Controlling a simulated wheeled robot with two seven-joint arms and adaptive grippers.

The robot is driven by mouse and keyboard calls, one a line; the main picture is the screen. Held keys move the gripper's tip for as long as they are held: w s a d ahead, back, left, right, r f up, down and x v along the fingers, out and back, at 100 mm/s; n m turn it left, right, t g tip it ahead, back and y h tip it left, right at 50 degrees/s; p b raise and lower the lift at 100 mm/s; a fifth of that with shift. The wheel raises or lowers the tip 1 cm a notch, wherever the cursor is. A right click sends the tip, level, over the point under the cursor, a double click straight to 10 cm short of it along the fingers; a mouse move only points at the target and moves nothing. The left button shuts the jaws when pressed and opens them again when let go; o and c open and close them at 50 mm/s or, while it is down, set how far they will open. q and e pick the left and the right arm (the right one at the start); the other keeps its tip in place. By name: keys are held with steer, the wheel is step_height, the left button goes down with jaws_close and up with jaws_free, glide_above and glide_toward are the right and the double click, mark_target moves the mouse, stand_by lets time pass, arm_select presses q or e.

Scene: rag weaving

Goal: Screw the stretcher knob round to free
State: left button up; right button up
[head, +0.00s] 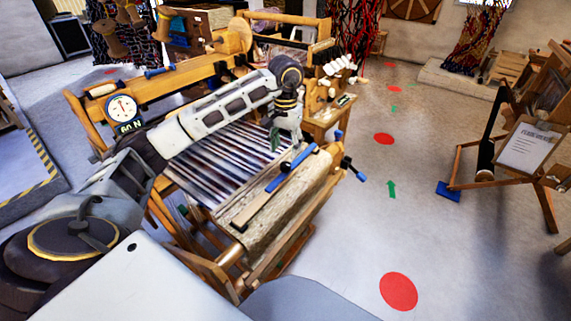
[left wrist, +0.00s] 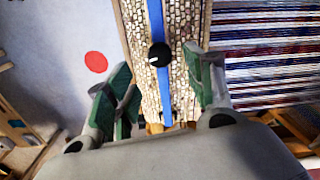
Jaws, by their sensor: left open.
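The stretcher knob (left wrist: 159,55) is a round black knob with a white mark, mounted on a blue stretcher bar (left wrist: 154,15) that lies across the woven cloth (left wrist: 183,20). In the head view the blue bar (head: 302,157) lies across the front of the loom, with a dark knob (head: 285,167) on it. My left gripper (left wrist: 160,82) is open and empty, its green-padded fingers apart on either side of the bar, with the knob showing between and beyond them. In the head view the left gripper (head: 281,140) hangs just above the loom by the bar's far end. My right gripper is not in view.
The wooden loom holds striped warp threads (head: 215,160). A round dial (head: 122,108) with a "60 N" label sits at its left. Clear floor with red discs (head: 398,291) lies to the right, near an easel with a paper sheet (head: 527,145).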

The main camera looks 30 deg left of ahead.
mark_target(285, 164)
arm_select(q)
step_height(285, 164, down, 6)
steer(key=shift+r+b, duration=0.25)
steer(key=shift+b, duration=0.1)
steer(key=shift+f, duration=0.75)
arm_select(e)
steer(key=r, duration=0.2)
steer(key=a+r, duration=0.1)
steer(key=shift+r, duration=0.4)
arm_select(q)
steer(key=shift+c, duration=0.3)
steer(key=c, duration=1)
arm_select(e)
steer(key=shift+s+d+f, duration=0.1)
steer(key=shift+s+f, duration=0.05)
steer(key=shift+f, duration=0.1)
